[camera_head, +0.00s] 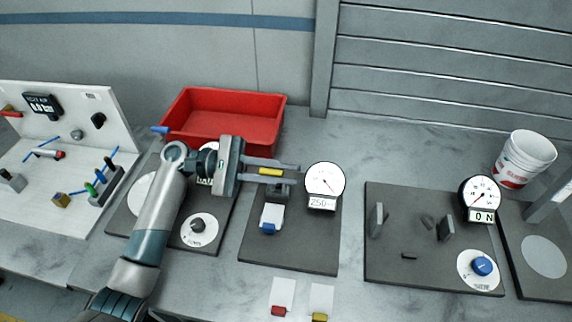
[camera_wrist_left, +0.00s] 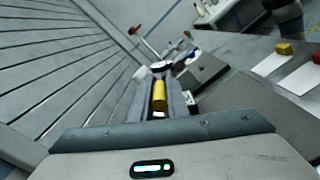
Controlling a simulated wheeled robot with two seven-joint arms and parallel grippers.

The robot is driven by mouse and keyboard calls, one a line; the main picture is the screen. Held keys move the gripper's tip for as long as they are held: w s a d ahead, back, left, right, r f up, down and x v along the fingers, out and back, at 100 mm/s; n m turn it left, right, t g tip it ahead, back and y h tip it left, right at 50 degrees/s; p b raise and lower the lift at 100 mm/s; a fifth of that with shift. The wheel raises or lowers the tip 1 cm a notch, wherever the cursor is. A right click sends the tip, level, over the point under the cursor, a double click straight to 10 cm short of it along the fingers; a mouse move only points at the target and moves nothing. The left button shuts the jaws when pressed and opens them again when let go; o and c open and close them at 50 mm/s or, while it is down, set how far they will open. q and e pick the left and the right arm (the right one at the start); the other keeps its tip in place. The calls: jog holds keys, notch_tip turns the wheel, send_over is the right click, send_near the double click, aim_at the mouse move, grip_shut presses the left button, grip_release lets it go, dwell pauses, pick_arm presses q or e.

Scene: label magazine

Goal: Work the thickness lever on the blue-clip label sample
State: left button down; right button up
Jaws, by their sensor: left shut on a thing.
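The thickness gauge has a round white dial (camera_head: 325,178) and a readout (camera_head: 321,203) that appears to show 250. Its yellow lever grip (camera_head: 270,171) lies between the fingers of my left gripper (camera_head: 283,172), which is shut on it. The yellow lever grip also shows between the fingers in the left wrist view (camera_wrist_left: 159,95). The blue-clip label sample (camera_head: 272,214) is a white strip with its blue clip towards the front. Its far end lies at the gauge's foot, and I cannot tell how far it reaches in. My right gripper is not in view.
A red-clip sample (camera_head: 283,292) and a yellow-clip sample (camera_head: 321,297) lie at the front. A red bin (camera_head: 272,135) stands behind my left gripper. A dark plate (camera_head: 385,275) with a force dial (camera_head: 481,193) and blue knob (camera_head: 482,266) is to the right.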

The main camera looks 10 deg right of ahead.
pick_arm(q)
jog(key=shift+s+a+f+m, duration=0.2)
jog(key=shift+s+f, duration=0.1)
jog(key=shift+s, duration=0.2)
jog(key=shift+s+a+f+m, duration=0.1)
jog(key=shift+s+f+m, duration=0.15)
jog(key=shift+s, duration=0.25)
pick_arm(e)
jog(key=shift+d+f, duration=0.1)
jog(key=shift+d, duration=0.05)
pick_arm(q)
jog(key=c, duration=1.7)
grip_release()
jog(key=shift+c, duration=0.2)
jog(key=shift+a, duration=0.1)
